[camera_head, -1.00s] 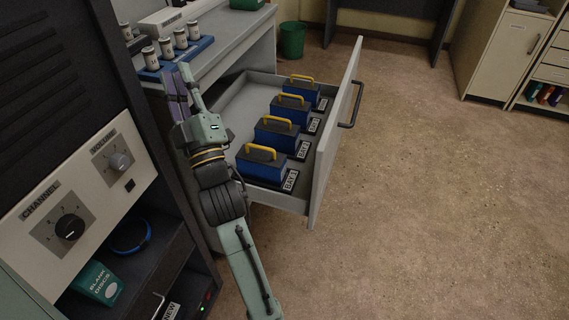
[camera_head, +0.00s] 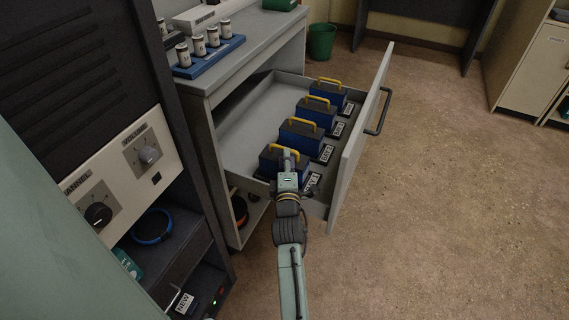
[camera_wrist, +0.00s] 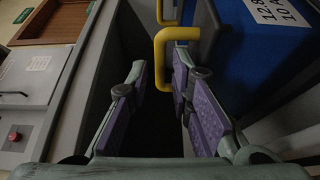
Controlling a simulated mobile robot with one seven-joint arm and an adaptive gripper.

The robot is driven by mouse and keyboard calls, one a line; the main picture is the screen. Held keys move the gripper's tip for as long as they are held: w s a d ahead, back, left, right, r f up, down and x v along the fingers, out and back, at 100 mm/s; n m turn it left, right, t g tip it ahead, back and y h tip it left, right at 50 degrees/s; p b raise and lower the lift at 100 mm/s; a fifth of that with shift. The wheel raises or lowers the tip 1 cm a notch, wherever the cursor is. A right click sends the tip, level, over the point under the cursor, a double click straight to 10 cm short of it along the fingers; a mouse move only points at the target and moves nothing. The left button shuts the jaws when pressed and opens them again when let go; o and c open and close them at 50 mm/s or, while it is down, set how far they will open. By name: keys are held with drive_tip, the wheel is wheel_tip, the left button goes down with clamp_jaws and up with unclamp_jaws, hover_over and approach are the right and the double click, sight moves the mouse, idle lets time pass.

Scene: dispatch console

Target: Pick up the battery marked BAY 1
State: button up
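The BAY 1 battery (camera_head: 269,164) is the nearest of several blue batteries in the open drawer, with a dark top and a yellow handle. The label in front of it (camera_head: 313,182) seems to read BAY 1, partly hidden by my arm. My gripper (camera_head: 288,156) is at this battery, by the handle, and covers part of it. In the wrist view my gripper (camera_wrist: 158,72) is open, its purple-padded fingers apart. The yellow handle (camera_wrist: 162,45) lies at the gap between the fingertips, not clamped. The blue battery body (camera_wrist: 238,65) is to the right.
The drawer (camera_head: 244,133) is pulled out; its front panel (camera_head: 352,165) rises to the right of my gripper. Other batteries (camera_head: 300,137) stand in a row behind. A blue rack of cylinders (camera_head: 210,58) is on the desk. The floor to the right is clear.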

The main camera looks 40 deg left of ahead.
drive_tip(key=x, duration=0.4)
drive_tip(key=shift+s+a+p, duration=0.25)
drive_tip(key=shift+p, duration=0.05)
drive_tip(key=shift+w+a, duration=0.3)
drive_tip(key=shift+w, duration=0.1)
drive_tip(key=shift+c, duration=0.4)
clamp_jaws()
drive_tip(key=shift+r, duration=0.2)
